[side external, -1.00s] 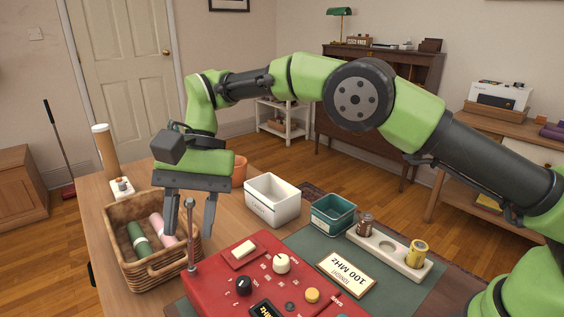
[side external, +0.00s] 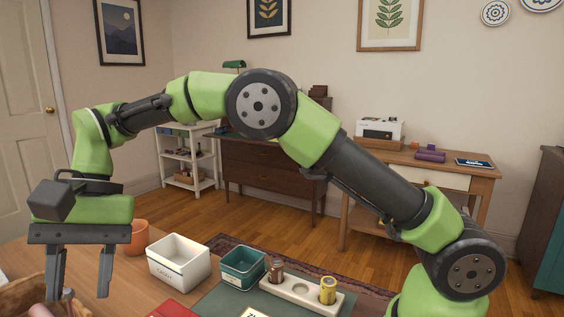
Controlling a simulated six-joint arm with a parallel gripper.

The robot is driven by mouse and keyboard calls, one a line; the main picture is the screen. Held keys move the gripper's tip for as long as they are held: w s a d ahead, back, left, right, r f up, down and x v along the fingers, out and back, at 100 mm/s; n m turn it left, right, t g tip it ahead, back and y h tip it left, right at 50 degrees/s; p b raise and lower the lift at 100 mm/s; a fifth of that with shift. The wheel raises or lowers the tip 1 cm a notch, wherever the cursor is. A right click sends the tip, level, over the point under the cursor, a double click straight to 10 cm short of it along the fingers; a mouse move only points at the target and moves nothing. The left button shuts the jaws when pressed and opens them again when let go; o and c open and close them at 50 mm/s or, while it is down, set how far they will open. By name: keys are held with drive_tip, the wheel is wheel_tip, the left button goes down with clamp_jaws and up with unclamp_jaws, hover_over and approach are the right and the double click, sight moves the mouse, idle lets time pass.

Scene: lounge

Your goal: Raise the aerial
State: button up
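My gripper (side external: 80,292) hangs at the left of the side external view, pointing down. Its two fingers are apart and nothing shows held between them. A small grey knob, which looks like the aerial's tip (side external: 68,293), shows beside the lower end of the left finger. I cannot tell whether they touch. The rest of the aerial is below the picture. Only a sliver of the red radio (side external: 172,311) shows at the bottom edge; its controls are out of view.
A white bin (side external: 179,263), a teal bin (side external: 242,268) and an orange pot (side external: 137,238) stand on the table. A pale holder (side external: 300,292) carries a brown jar (side external: 276,271) and a yellow jar (side external: 328,290). A wicker basket (side external: 18,292) is cut off at lower left.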

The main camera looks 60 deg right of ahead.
drive_tip(key=s+d+r+t, duration=0.35)
drive_tip(key=d+r, duration=0.55)
drive_tip(key=r, duration=0.3)
drive_tip(key=s+d+t+h, duration=0.1)
drive_tip(key=s+d+t, duration=0.1)
drive_tip(key=s+d, duration=0.2)
drive_tip(key=s+d+f+n+t+h, duration=0.1)
drive_tip(key=s+d+t, duration=0.2)
drive_tip(key=s, duration=0.6)
drive_tip(key=shift+s+d, duration=0.4)
drive_tip(key=shift+d, duration=0.5)
drive_tip(key=shift+c, duration=0.2)
